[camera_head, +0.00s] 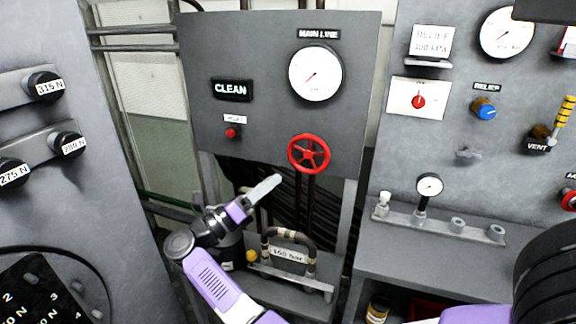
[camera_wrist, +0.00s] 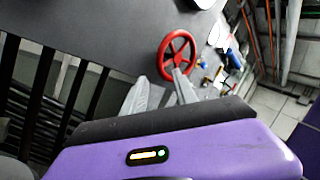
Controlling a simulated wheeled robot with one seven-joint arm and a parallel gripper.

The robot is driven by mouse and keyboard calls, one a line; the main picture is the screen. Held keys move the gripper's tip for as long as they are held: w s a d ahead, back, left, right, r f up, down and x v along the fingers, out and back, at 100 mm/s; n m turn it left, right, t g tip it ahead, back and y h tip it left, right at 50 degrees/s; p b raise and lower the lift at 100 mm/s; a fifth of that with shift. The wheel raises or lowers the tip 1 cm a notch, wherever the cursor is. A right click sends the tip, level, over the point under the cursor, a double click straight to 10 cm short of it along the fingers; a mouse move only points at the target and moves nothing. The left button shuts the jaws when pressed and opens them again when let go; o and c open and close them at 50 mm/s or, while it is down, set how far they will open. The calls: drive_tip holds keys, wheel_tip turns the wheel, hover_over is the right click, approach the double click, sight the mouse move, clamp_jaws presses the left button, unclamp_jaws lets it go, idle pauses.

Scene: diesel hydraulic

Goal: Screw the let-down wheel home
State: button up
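A red spoked handwheel (camera_head: 309,154) sits low on the grey panel under the MAIN LINE gauge. It carries no readable name, so I cannot confirm it is the let-down wheel. A second red wheel (camera_head: 570,200) is cut off at the right edge, its label too cropped to read. My gripper (camera_head: 275,181) is below and left of the middle wheel, apart from it, with pale fingers pointing up toward it. In the wrist view the red wheel (camera_wrist: 178,54) lies beyond the fingertips. My gripper (camera_wrist: 160,82) is open there, with nothing seen between its fingers.
The MAIN LINE gauge (camera_head: 315,73) is above the middle wheel, and a small red button (camera_head: 231,133) is to its left. A curved pipe handle (camera_head: 288,237) stands below my gripper. A ledge (camera_head: 440,226) with a small gauge lies to the right.

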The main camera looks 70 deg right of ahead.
sight(293, 164)
drive_tip(key=p+x, duration=0.2)
drive_tip(key=x, duration=0.3)
drive_tip(key=shift+s+r, duration=0.1)
drive_tip(key=shift+r, duration=0.15)
drive_tip(key=shift+p+x, duration=0.35)
drive_tip(key=shift+x, duration=0.5)
drive_tip(key=shift+d+f, duration=0.1)
drive_tip(key=shift+f, duration=0.05)
drive_tip(key=shift+c, duration=0.2)
clamp_jaws()
